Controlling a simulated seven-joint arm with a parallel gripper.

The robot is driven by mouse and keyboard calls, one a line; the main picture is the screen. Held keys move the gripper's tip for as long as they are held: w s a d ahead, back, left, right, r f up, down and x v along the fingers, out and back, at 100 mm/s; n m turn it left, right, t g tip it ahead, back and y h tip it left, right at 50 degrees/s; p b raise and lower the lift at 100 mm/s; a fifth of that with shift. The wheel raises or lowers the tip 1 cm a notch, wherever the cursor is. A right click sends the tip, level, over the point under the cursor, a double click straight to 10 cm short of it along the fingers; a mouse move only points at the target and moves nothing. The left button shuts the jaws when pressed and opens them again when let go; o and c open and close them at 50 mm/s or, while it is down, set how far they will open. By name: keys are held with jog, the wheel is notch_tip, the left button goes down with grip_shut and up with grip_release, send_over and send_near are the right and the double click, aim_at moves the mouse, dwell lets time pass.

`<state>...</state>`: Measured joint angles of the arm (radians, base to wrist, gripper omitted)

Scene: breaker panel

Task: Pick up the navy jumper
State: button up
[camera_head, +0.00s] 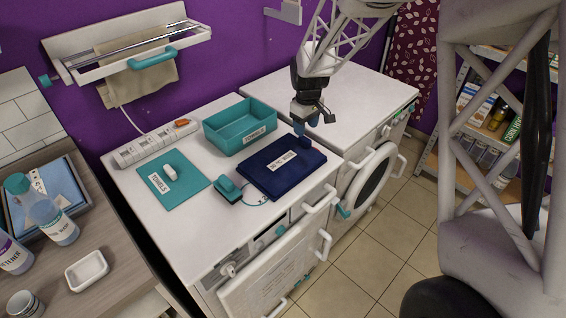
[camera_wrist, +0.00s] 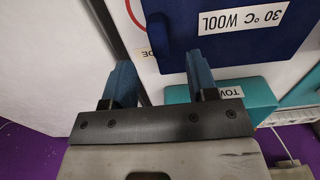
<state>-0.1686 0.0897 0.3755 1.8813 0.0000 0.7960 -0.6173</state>
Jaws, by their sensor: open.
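The navy jumper (camera_head: 270,178) lies folded flat on the white machine top in the head view, with a white label on it. It shows in the wrist view (camera_wrist: 215,42) at the upper right, its label reading 30 °C WOOL. My gripper (camera_head: 312,124) is open and empty, pointing down above the white top just behind the jumper's far right corner. In the wrist view the two blue fingers of my gripper (camera_wrist: 160,68) are spread apart. The right finger appears close to the jumper's edge; whether it touches cannot be told.
A teal tray (camera_head: 214,133) stands behind the jumper, left of my gripper. A teal mat (camera_head: 160,192) with a small white item lies to the left. A teal corded object (camera_head: 228,190) sits against the jumper's left side. The right-hand machine top (camera_head: 365,98) is clear.

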aim_at(305, 138)
jog(key=shift+f, duration=0.5)
jog(key=shift+w+f, duration=0.1)
jog(key=shift+f, duration=2.5)
grip_shut()
